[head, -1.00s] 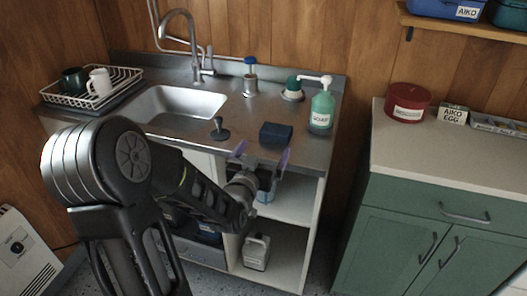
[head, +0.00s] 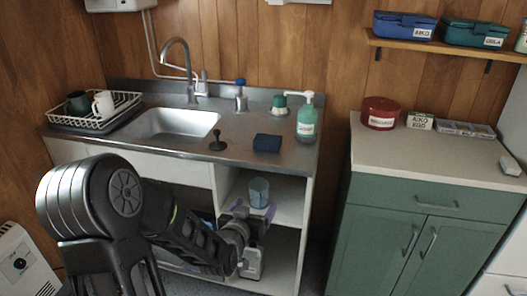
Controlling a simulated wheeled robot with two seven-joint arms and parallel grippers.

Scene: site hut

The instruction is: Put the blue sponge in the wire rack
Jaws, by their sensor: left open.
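The blue sponge (head: 267,143), a dark blue block, lies on the steel counter right of the sink, near the front edge. The white wire rack (head: 97,119) stands at the counter's left end on a dark tray, with a dark mug (head: 77,102) and a white mug (head: 103,103) in it. My left gripper (head: 254,212) is open and empty. It is in front of the sink unit, lower in the picture than the sponge and apart from it. My right gripper is not in view.
A black stopper (head: 217,141) stands between the sink (head: 172,124) and the sponge. A green soap bottle (head: 306,119) stands right of the sponge. A tall tap (head: 189,70) rises behind the sink. A clear blue cup (head: 259,190) is on the shelf below.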

